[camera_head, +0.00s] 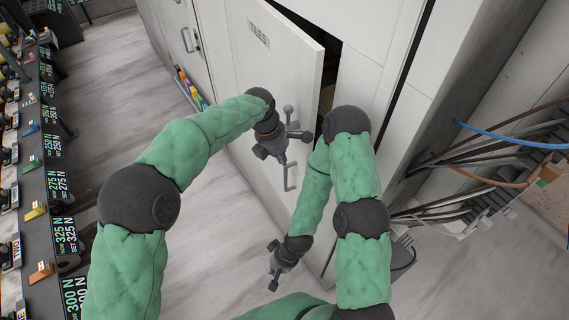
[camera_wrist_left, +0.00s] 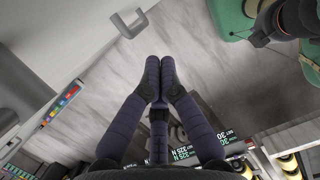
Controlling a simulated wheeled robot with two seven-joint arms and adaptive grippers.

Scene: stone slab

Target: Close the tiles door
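The white door labelled TILES (camera_head: 262,70) stands ajar, with a dark gap along its right edge in the head view. A grey bar handle (camera_head: 289,179) is on its lower front; a handle also shows in the left wrist view (camera_wrist_left: 129,25). My left gripper (camera_head: 281,158) is in front of the door, close to the handle. In the left wrist view its fingertips (camera_wrist_left: 160,62) meet with nothing between them, apart from the handle. My right gripper (camera_head: 276,273) hangs lower, near the door's bottom; its fingers are too small to judge.
Another white cabinet door with a handle (camera_head: 185,40) is to the left. Colored items (camera_head: 190,90) sit along its base. A rack with number displays (camera_head: 62,185) lines the left side. Cables and pipes (camera_head: 490,165) are at the right. Grey floor (camera_head: 110,65) is clear between.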

